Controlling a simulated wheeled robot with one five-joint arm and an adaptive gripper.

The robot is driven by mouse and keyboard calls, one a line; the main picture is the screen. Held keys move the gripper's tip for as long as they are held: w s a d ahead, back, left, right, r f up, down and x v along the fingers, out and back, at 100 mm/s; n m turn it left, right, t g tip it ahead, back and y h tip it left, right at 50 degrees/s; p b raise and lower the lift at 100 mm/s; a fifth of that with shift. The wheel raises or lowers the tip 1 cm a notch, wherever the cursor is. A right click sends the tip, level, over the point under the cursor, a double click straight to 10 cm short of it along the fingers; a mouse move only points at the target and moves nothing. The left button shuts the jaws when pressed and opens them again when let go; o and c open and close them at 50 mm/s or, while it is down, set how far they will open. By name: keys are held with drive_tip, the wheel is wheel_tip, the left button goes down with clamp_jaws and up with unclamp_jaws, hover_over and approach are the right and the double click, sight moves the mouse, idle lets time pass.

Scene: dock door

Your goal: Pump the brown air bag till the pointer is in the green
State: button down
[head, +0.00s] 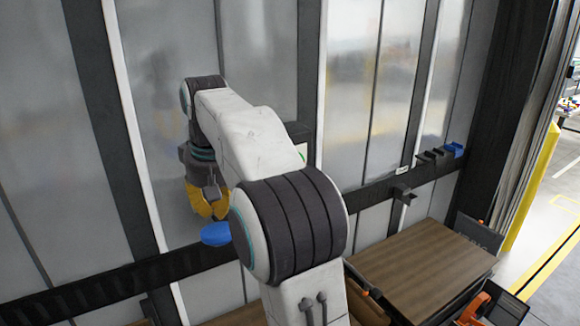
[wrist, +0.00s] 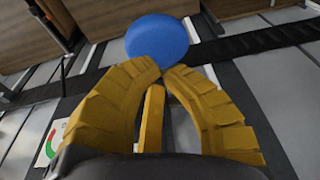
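My gripper (head: 207,205) hangs in front of the grey wall, its yellow fingers pointing down and drawn together with only a narrow gap at the tips in the wrist view (wrist: 166,68). Nothing shows held between them. A round blue pad (head: 215,233), possibly the pump's top, lies just beyond the fingertips; it also shows in the wrist view (wrist: 157,40). I cannot tell whether they touch. A white gauge (wrist: 48,142) with red and green marks is partly cut off; its pointer cannot be read. In the head view my arm hides most of it. I cannot identify the brown air bag for certain.
A brown wood-topped crate (head: 425,268) stands at the lower right, with orange and black things beside it. A dark rail (head: 375,190) runs along the wall. Small black holders and a blue piece (head: 454,150) sit on it. A yellow post (head: 530,185) stands far right.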

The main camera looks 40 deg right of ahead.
drive_tip(key=shift+f, duration=0.15)
drive_tip(key=shift+f+b, duration=3.45)
drive_tip(key=shift+f, duration=0.8)
drive_tip(key=shift+r, duration=0.1)
drive_tip(key=shift+r+p, duration=0.15)
drive_tip(key=shift+p, duration=0.15)
wheel_tip(320, 180, up, 6)
drive_tip(key=p, duration=0.5)
drive_tip(key=shift+f+p, duration=0.2)
drive_tip(key=shift+p, duration=0.1)
drive_tip(key=shift+r+p, duration=0.35)
drive_tip(key=shift+r, duration=1.05)
drive_tip(key=shift+f, duration=0.15)
